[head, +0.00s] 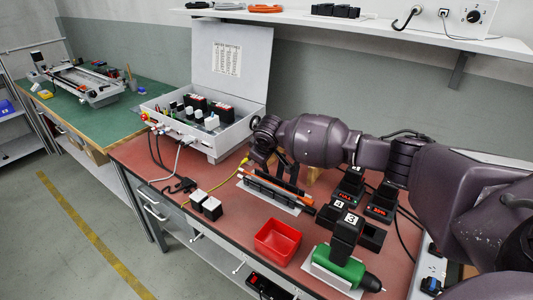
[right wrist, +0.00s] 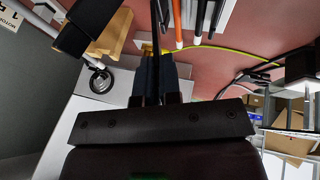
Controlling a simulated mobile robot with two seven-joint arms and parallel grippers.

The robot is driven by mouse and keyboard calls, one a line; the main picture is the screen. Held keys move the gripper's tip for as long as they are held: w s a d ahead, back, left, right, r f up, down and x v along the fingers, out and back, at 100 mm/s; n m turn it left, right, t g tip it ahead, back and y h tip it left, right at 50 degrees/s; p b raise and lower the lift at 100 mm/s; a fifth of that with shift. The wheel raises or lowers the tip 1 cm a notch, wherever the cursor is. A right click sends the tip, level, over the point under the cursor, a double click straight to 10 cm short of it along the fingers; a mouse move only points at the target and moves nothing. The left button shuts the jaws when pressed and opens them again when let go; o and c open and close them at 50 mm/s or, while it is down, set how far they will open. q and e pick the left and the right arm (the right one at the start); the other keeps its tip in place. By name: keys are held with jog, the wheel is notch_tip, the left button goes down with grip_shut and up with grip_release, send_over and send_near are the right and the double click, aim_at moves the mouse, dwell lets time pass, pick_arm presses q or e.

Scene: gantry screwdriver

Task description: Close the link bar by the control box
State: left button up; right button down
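The control box (head: 207,130) is pale grey and stands at the back of the red bench with its lid (head: 232,60) open upright. Switches and dark modules show inside it. I cannot pick out the link bar with certainty. My right gripper (head: 287,178) points down just right of the box, behind the tool tray. In the right wrist view its two dark fingers (right wrist: 155,75) are close together, with a thin dark strip in line with them. I cannot tell whether they grip it. My left gripper is not in view.
A tool tray (head: 265,198) with an orange-marked rod sits in front of my right gripper. A yellow cable (head: 220,183) runs beside it. A red bin (head: 277,241), a green screwdriver (head: 338,266) and battery chargers (head: 381,202) occupy the bench front and right.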

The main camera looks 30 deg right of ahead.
jog(key=shift+a, duration=0.1)
jog(key=shift+s+f, duration=0.1)
dwell(0.3)
jog(key=c, duration=1.3)
grip_release()
